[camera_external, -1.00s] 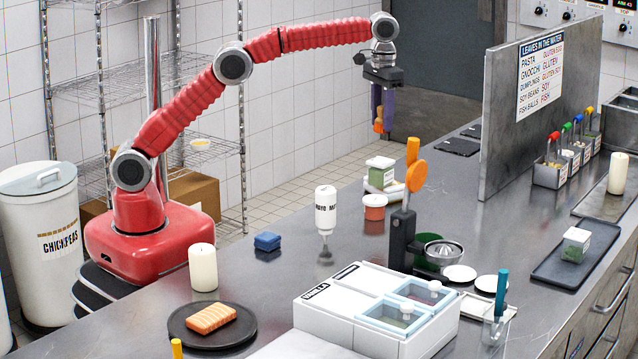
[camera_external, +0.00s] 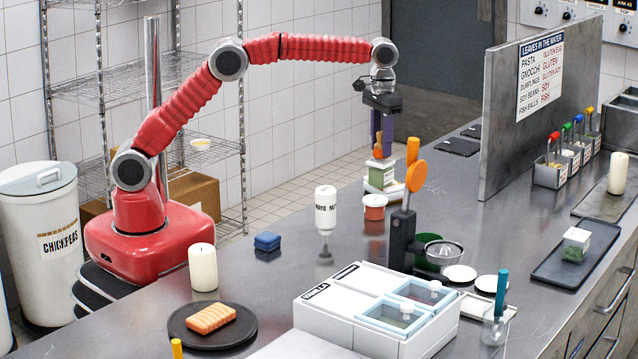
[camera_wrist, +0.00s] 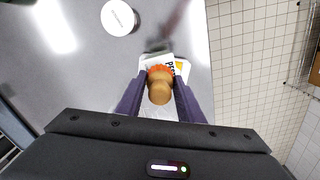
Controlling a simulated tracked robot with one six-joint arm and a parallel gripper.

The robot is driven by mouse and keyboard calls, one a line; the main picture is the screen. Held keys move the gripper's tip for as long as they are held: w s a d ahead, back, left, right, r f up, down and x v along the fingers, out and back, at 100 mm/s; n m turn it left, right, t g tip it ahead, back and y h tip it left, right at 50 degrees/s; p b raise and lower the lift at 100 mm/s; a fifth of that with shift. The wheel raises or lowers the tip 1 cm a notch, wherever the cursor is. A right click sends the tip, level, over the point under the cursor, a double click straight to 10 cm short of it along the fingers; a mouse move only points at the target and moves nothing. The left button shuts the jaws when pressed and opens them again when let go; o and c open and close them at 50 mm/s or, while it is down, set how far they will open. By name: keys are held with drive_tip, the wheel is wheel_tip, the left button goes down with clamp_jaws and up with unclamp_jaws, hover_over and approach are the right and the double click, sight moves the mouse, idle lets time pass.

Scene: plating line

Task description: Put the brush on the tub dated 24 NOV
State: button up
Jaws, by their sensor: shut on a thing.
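My gripper (camera_external: 381,140) points down above the far left part of the counter, its dark purple fingers shut on the brush. The brush (camera_external: 377,152) has an orange-brown handle; in the wrist view its rounded wooden end (camera_wrist: 159,88) shows between the fingers. Just below it stands a small pale tub with a green band (camera_external: 381,177) on a white base. In the wrist view the tub's pale label (camera_wrist: 157,62) is partly hidden by the brush, and its date is not readable. I cannot tell whether the brush touches the tub.
A red-brown tub with a white lid (camera_external: 374,207) stands close by, nearer the camera. Another small green-and-white tub (camera_external: 576,243) sits on a dark tray at the right.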

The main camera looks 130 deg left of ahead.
sight(379, 134)
drive_tip(key=shift+f, duration=0.55)
drive_tip(key=o, duration=1.1)
drive_tip(key=shift+c, duration=0.2)
drive_tip(key=shift+r, duration=0.1)
drive_tip(key=shift+r, duration=5.9)
drive_tip(key=shift+d+r, duration=0.1)
